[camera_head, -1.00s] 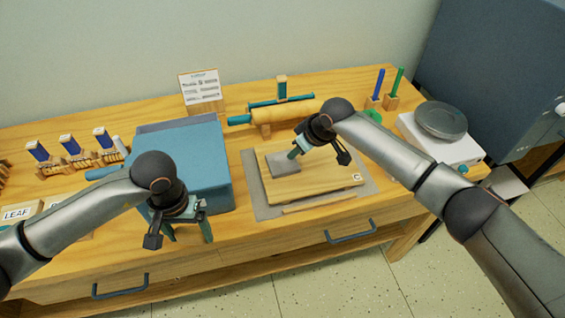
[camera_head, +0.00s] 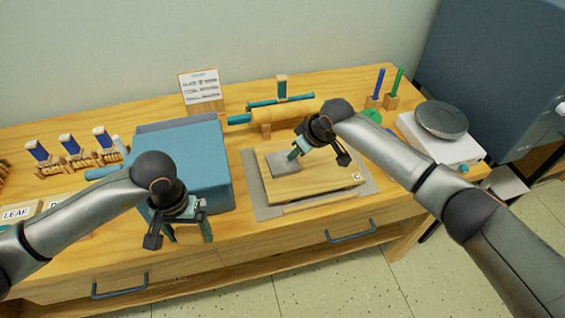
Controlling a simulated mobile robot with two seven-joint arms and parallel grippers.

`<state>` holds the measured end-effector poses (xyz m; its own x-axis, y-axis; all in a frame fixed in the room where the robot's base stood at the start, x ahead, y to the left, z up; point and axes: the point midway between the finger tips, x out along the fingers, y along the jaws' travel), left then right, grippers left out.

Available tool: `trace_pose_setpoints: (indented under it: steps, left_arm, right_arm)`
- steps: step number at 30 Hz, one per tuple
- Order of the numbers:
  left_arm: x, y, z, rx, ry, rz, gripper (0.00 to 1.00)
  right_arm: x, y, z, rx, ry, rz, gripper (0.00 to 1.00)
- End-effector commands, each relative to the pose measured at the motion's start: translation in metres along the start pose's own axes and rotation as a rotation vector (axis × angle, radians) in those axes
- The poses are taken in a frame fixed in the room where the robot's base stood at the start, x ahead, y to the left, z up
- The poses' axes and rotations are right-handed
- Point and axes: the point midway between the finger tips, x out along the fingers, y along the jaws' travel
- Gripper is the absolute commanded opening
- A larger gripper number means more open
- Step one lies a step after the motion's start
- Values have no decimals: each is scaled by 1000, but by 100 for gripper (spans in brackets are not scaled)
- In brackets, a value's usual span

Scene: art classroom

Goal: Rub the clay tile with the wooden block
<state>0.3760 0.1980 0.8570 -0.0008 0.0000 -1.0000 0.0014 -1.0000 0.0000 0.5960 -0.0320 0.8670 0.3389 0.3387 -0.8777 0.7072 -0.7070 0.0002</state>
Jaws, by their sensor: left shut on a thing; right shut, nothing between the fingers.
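The grey clay tile (camera_head: 283,165) lies flat on a wooden board (camera_head: 325,183) in the middle of the table. My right gripper (camera_head: 292,155) is shut and empty, its teal fingertips at the upper right of the tile; I cannot tell whether they touch it. My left gripper (camera_head: 188,236) is in front of the blue box, near the table's front edge, pointing down. Its teal fingers are apart, shut on a wood-coloured thing that looks like the wooden block (camera_head: 188,235); it is hard to make out against the table.
A blue box (camera_head: 205,165) stands left of the board. A grey mat (camera_head: 262,205) lies under the board, with a thin wooden strip at its front. A rolling pin (camera_head: 290,112) and sign (camera_head: 201,90) are behind. A scale (camera_head: 445,145) stands right.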

Motion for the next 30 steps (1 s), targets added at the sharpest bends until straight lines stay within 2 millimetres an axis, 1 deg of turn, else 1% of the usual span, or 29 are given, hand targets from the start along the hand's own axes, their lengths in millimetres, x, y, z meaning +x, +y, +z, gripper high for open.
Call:
trace_pose_setpoints:
  steps: [8, 13, 30]
  left_arm:
    - [3, 0, 0, 0, 0, 0, 42]
    - [-1, 0, 0, 0, 0, 0, 42]
    - [-47, 0, 0, 0, 0, 0, 42]
  right_arm:
    - [6, 0, 3, 0, 1, 0, 0]
    - [2, 0, 1, 0, 1, 0, 0]
    - [-35, 0, -19, 0, -1, -1, 0]
